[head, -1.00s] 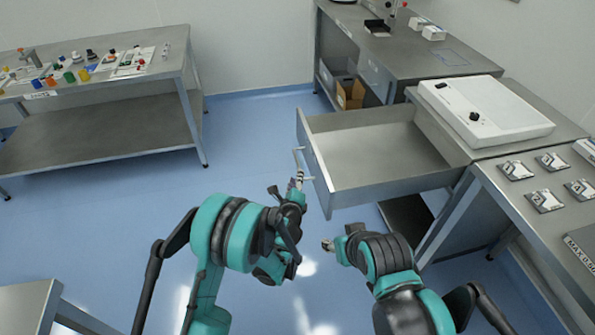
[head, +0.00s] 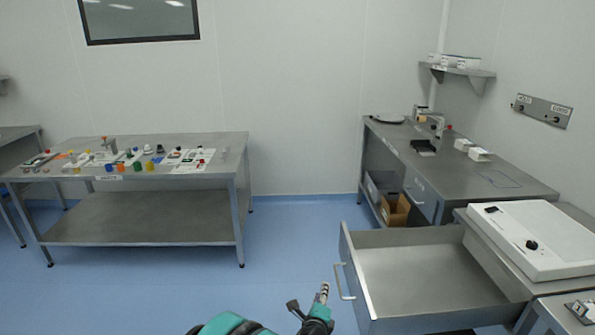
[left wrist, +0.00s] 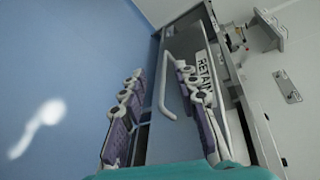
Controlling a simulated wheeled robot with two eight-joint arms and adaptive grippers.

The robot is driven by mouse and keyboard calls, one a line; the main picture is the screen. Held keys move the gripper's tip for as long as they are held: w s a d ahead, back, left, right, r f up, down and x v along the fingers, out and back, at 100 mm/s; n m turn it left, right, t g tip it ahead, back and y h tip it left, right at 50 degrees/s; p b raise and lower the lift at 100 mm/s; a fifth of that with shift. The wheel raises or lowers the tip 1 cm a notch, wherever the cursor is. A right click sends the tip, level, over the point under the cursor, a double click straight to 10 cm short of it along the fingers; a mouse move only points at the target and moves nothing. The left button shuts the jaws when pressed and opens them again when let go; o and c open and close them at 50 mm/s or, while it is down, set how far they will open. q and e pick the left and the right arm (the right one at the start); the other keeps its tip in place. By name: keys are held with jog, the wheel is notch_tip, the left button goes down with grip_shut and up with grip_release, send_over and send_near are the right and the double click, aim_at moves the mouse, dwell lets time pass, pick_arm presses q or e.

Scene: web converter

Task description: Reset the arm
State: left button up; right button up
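My left gripper (head: 323,291) rises from the bottom of the head view, just left of the handle (head: 343,282) of a grey metal drawer (head: 362,299). The drawer is pulled out and looks empty inside. In the left wrist view my left gripper's two dark, purple-sided fingers (left wrist: 158,78) are spread apart. The pale bar handle (left wrist: 166,88) shows between them and beyond them, with a "RETAIN" label (left wrist: 205,75) on the front behind it. The fingers are not closed on the handle. My right gripper is out of view.
A white flat device (head: 540,238) sits on the bench above the drawer. A steel bench (head: 480,180) stands behind, with a cardboard box (head: 394,209) beneath. A table (head: 215,167) with small coloured items stands at left. Blue floor (head: 285,240) lies clear between.

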pick_arm(q)
jog(key=s+a+r+n+g+y, duration=0.1)
jog(key=s+a+r+n, duration=0.25)
jog(key=a, duration=0.25)
jog(key=s+a+r+n+g+y, duration=0.1)
jog(key=s+a+r+n, duration=0.3)
jog(key=a, duration=0.3)
jog(key=s+a+r+n+g+y, duration=0.1)
jog(key=s+a+r+n+y, duration=0.15)
jog(key=a+n, duration=0.35)
jog(key=s+a+n+g, duration=0.2)
jog(key=s+n, duration=0.3)
jog(key=s, duration=0.5)
jog(key=s+a+n+g+h, duration=0.1)
jog(key=s+a+n, duration=0.4)
jog(key=s, duration=0.6)
jog(key=shift+a+f+n+g, duration=0.25)
jog(key=shift+f+n+g, duration=0.05)
jog(key=shift+n+g, duration=0.4)
jog(key=shift+h, duration=0.25)
